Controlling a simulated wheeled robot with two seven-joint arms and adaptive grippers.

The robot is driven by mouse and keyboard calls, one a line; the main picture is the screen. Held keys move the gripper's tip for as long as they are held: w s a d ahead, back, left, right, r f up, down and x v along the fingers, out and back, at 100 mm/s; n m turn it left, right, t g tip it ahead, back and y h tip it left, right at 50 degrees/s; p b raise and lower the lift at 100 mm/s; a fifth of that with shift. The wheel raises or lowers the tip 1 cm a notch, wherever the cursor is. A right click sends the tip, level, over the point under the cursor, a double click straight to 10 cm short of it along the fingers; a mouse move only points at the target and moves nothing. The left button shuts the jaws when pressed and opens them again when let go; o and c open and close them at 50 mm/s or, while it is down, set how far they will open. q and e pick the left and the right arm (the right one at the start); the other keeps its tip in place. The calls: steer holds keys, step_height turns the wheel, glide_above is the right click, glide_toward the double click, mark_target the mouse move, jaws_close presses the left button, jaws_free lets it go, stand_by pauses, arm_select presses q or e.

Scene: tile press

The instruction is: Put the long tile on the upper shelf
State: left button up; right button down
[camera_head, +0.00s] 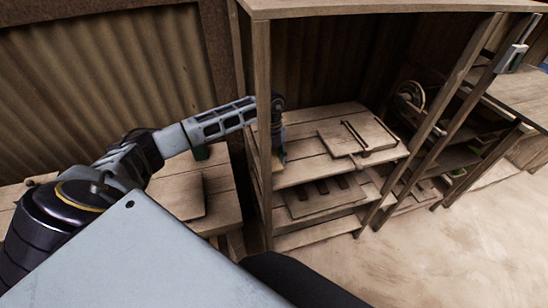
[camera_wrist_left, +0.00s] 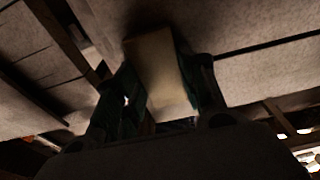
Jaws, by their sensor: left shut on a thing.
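The long tile (camera_wrist_left: 160,75) is a pale, slab-like block in the left wrist view, held between the dark fingers of my left gripper (camera_wrist_left: 160,100). In the head view my left gripper (camera_head: 279,137) is small, beside the left front post of the wooden shelf unit, which partly covers it. A small brown piece, probably the tile's end (camera_head: 278,160), shows just below it, near the left end of a shelf board (camera_head: 300,172). I cannot tell whether the tile touches the board. My right gripper is not in view.
A flat wooden panel with two bars (camera_head: 356,136) lies on that board. A lower shelf (camera_head: 320,208) holds a slatted board. The unit's top plank (camera_head: 380,8) is overhead. A wooden bench (camera_head: 185,195) stands left; open floor (camera_head: 430,250) is at right.

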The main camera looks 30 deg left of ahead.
mark_target(273, 157)
arm_select(q)
steer(key=o, duration=1.1)
steer(key=shift+c, duration=0.2)
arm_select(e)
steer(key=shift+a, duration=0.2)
arm_select(q)
steer(key=shift+w+r, duration=0.1)
steer(key=shift+r, duration=0.45)
step_height(273, 157, up, 11)
steer(key=a+b, duration=0.1)
steer(key=shift+w+a, duration=0.2)
steer(key=shift+w, duration=0.25)
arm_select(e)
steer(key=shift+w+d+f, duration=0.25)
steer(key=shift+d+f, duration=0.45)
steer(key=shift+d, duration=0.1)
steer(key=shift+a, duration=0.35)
